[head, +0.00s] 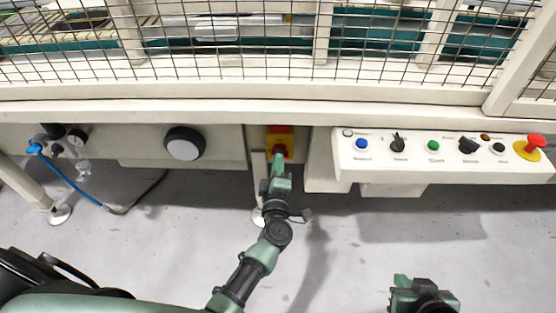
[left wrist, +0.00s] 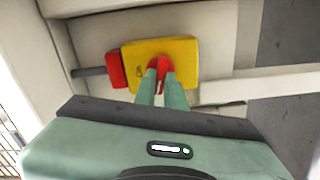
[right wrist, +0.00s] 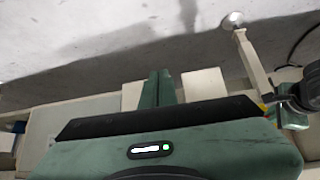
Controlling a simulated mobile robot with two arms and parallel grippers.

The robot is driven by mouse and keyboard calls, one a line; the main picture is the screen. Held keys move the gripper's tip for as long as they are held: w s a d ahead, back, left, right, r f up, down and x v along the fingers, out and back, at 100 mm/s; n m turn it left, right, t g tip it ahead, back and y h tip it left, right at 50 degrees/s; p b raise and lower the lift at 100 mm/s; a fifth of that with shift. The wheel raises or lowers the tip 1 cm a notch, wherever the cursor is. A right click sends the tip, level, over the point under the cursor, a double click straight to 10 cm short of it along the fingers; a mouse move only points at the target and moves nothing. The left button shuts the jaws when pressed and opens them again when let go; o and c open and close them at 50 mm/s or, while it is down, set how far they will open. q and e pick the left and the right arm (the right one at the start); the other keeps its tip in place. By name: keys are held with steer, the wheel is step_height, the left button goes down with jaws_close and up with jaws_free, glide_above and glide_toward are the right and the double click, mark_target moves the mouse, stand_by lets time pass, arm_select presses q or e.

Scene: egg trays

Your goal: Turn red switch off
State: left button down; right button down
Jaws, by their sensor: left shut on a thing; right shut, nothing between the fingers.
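The red switch is a red handle (left wrist: 161,66) on a yellow plate (left wrist: 188,50), fixed to the machine's front. In the head view the yellow plate (head: 281,140) sits below the mesh guard, with the handle partly hidden behind my left gripper. My left gripper (head: 280,160) is at the switch, and its fingers (left wrist: 160,80) are shut on the red handle. My right gripper (head: 405,281) is low at the bottom right of the head view, away from the switch. In the right wrist view its fingers (right wrist: 158,80) are shut and empty.
A control panel (head: 400,172) with several buttons and knobs and a red emergency button (head: 534,143) stands to the right. A black round dial (head: 184,146) and a gauge with a blue hose (head: 65,175) are to the left. Open floor lies in front.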

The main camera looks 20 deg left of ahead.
arm_select(q)
steer(key=shift+f+n+b, duration=0.15)
steer(key=shift+n+b, duration=0.15)
steer(key=shift+n, duration=1.4)
arm_select(e)
steer(key=shift+w+a+r+t, duration=0.25)
steer(key=shift+w+r+t, duration=0.2)
steer(key=shift+w, duration=0.3)
steer(key=shift+w+a+r+t, duration=0.25)
steer(key=shift+w+r+t, duration=0.2)
steer(key=shift+w, duration=0.25)
arm_select(q)
steer(key=c, duration=1.5)
jaws_free()
